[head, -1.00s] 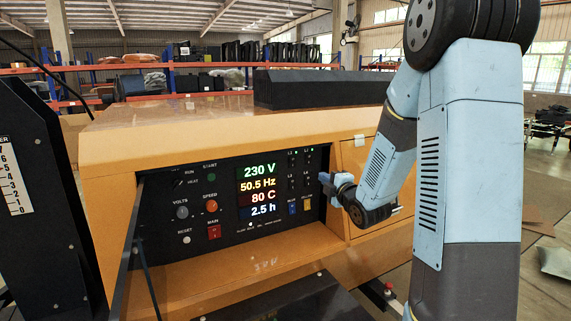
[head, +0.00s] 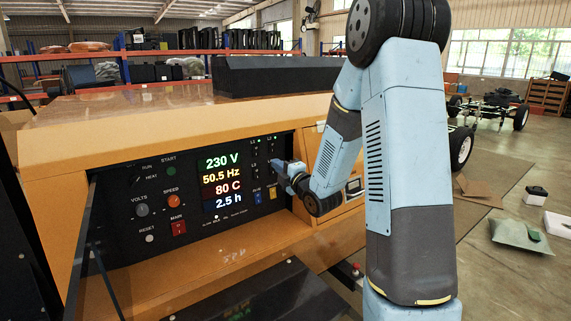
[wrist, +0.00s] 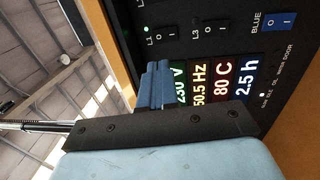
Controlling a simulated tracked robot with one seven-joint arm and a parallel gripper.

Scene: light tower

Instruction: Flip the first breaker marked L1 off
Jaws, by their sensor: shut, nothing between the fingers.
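The black control panel (head: 130,222) sits recessed in the orange generator housing. The breaker marked L1 (wrist: 157,39) shows at the top of the wrist view with a lit green lamp beside it; its lever position is too small to tell. In the head view the L1 breaker (head: 254,150) is in the upper row, right of the display. My gripper (head: 279,167) is shut and empty, in front of the breaker columns, partly hiding the right one. In the wrist view its blue fingers (wrist: 153,84) are together, tips below the L1 breaker and over the display's edge. I cannot tell if they touch the panel.
The lit display (head: 222,182) reads 230 V, 50.5 Hz, 80 C and 2.5 h. A blue switch (wrist: 280,20) and a yellow switch (head: 272,193) lie below the breakers. The red MAIN switch (head: 178,228) is lower left. The housing frames the panel recess closely.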

